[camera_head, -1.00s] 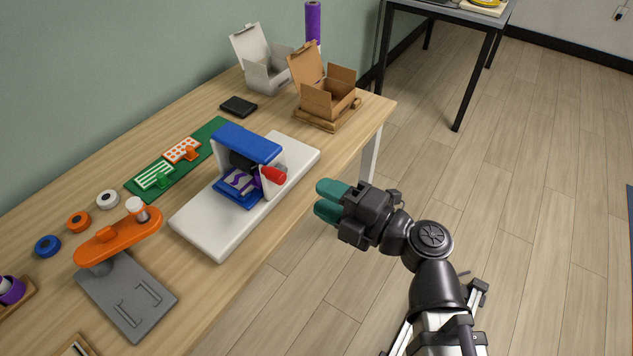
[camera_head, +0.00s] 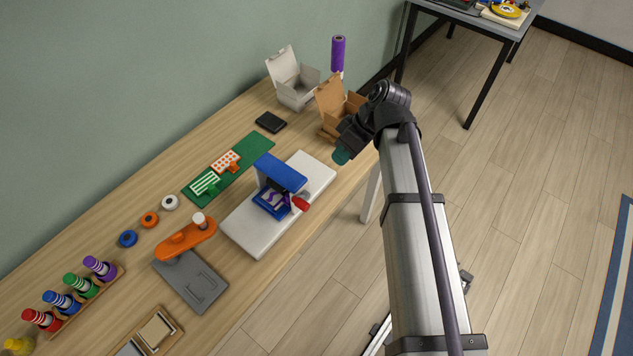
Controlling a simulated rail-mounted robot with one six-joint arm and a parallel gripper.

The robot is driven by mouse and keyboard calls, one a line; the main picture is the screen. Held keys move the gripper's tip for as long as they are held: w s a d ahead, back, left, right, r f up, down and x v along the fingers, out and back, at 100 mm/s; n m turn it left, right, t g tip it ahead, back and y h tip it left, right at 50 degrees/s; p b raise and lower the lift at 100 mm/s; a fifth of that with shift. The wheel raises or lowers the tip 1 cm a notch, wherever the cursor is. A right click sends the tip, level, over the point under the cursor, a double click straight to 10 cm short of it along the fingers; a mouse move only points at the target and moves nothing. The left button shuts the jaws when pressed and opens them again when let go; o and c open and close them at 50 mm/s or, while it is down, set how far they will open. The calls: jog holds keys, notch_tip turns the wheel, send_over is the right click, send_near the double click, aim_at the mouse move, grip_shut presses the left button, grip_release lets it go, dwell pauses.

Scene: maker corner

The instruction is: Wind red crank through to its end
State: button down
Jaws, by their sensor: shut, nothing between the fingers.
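The red crank (camera_head: 301,203) is a short red handle on the right side of the small blue-and-white press (camera_head: 281,171). The press stands on a white base board (camera_head: 243,229) on the wooden table. A purple-patterned piece lies on the blue bed under the press's blue top. My gripper (camera_head: 341,155) has teal fingertips and is to the upper right of the crank, apart from it, near the table's right edge. It is shut and empty. The arm hides part of the fingers.
A brown open carton (camera_head: 332,118) stands just behind my gripper, with a white open box (camera_head: 296,93) beyond it. An orange stamping tool (camera_head: 185,238) stands left of the press. Floor to the right is mostly clear.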

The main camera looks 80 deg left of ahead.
jog(key=s+d+b+x, duration=0.1)
jog(key=d+b+x, duration=0.1)
jog(key=b+x, duration=0.8)
jog(key=shift+s+f, duration=0.85)
jog(key=shift+s, duration=0.1)
